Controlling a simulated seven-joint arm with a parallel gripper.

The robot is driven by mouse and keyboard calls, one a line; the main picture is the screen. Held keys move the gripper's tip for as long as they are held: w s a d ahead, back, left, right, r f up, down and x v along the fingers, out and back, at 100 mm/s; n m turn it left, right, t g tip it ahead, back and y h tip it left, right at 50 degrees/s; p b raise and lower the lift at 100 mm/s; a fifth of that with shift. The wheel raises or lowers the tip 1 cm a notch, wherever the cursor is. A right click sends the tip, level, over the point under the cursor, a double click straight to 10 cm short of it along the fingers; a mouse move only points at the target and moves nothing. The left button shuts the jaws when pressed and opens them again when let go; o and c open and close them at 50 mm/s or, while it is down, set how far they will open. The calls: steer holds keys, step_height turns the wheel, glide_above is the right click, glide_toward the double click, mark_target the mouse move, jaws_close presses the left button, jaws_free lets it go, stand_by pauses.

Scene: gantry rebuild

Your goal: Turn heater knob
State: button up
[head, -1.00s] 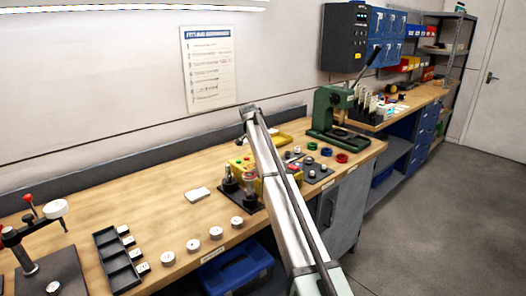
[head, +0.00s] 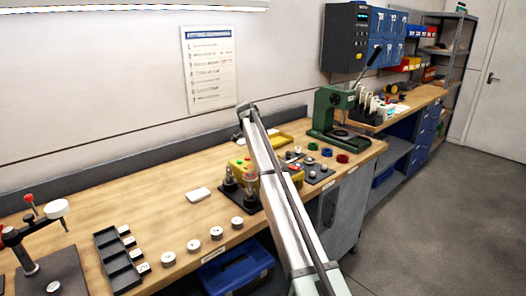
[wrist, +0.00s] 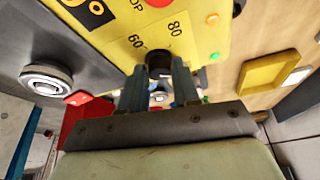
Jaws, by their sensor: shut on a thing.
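The heater is a yellow box (head: 238,164) on the bench, mostly hidden behind my arm in the head view. Its yellow panel (wrist: 198,22) fills the top of the wrist view, with "60" and "80" marks and a dark round knob (wrist: 158,60) just below them. My gripper (wrist: 159,76) is at the panel, its two fingers shut on the knob from either side. The pointer of the knob cannot be made out. The gripper tips are hidden in the head view.
A red block (wrist: 84,114) and a metal cylinder (wrist: 46,80) are at left. A yellow tray (wrist: 272,72) lies at right. A green press (head: 330,112) stands farther along the bench.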

steer(key=o, duration=1)
steer(key=v, duration=1.3)
steer(key=shift+r, duration=0.45)
steer(key=shift+s, duration=0.1)
